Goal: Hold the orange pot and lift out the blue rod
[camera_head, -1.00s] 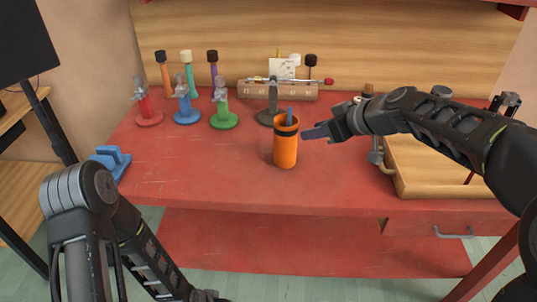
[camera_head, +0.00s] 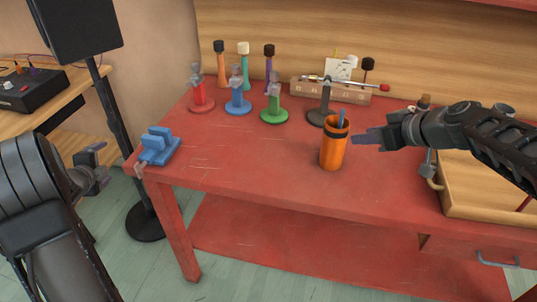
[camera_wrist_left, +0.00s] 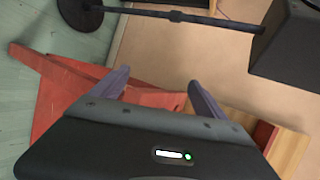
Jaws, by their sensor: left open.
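The orange pot (camera_head: 333,153) stands upright on the red table, with a dark band near its rim. The blue rod (camera_head: 341,119) stands in it, its top end showing above the rim; the rest is hidden inside. My right gripper (camera_head: 368,140) is just right of the pot, apart from it, pointing left; its finger gap cannot be made out. My left gripper (camera_head: 97,160) is off the table's left side, far from the pot. In the left wrist view its two fingers (camera_wrist_left: 158,85) are spread with nothing between them.
A blue vise-like block (camera_head: 160,147) sits at the table's left corner. Red, blue and green stands (camera_head: 272,105) and mallets are behind. A wooden tray (camera_head: 480,190) is at right. A black speaker stand (camera_head: 115,120) rises beside my left arm. The front table middle is clear.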

